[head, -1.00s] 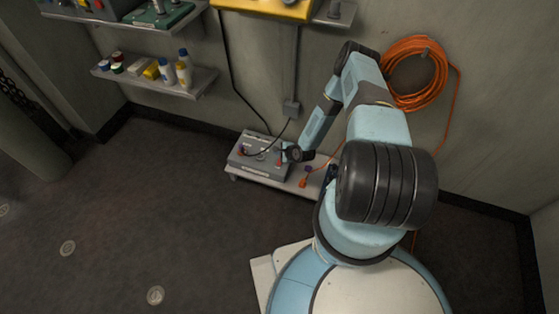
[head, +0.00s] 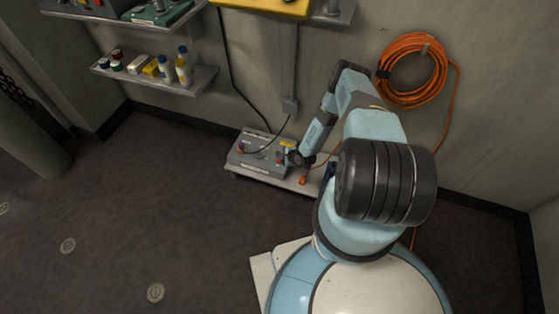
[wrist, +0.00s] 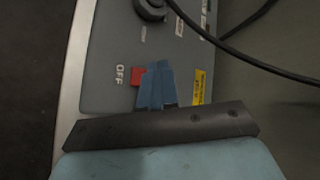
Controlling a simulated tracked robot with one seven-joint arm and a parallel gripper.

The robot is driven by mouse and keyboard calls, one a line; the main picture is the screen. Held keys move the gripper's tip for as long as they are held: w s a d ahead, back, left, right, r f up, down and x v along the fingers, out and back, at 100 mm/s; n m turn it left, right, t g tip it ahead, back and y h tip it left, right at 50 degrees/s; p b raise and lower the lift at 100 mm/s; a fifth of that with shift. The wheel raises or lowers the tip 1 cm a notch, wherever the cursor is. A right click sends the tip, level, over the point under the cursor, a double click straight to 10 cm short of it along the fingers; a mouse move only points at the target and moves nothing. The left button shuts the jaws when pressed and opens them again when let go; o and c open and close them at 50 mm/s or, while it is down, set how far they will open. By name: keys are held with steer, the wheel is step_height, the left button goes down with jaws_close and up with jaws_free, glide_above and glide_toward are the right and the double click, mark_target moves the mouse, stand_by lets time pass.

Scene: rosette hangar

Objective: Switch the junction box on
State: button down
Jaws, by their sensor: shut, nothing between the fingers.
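The grey junction box (head: 250,160) sits on a low shelf by the wall in the head view. In the wrist view its panel (wrist: 105,55) fills the upper middle. A red switch part (wrist: 137,75) shows beside the printed word OFF, partly covered by my fingers. My gripper (wrist: 157,75) is shut and empty, its blue fingertips over or against the right side of the red part. I cannot tell whether they touch. In the head view my gripper (head: 284,160) is at the right end of the box.
A dark round knob (wrist: 150,8) and a black cable (wrist: 245,55) are near the fingers. A yellow label (wrist: 199,87) is to their right. An orange plug (head: 303,180) lies right of the box. A bottle shelf (head: 195,82) hangs on the wall; the floor at left is clear.

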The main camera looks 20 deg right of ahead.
mark_target(280, 162)
steer(key=shift+f, duration=0.7)
steer(key=shift+w+f, duration=0.1)
steer(key=shift+f, duration=0.25)
stand_by(2.0)
steer(key=shift+r, duration=0.45)
stand_by(0.4)
steer(key=shift+s+a+r, duration=0.15)
steer(key=shift+s+r, duration=0.05)
steer(key=shift+r, duration=1.05)
steer(key=shift+s+a+r, duration=0.1)
steer(key=shift+s+r, duration=0.05)
steer(key=shift+r, duration=1.05)
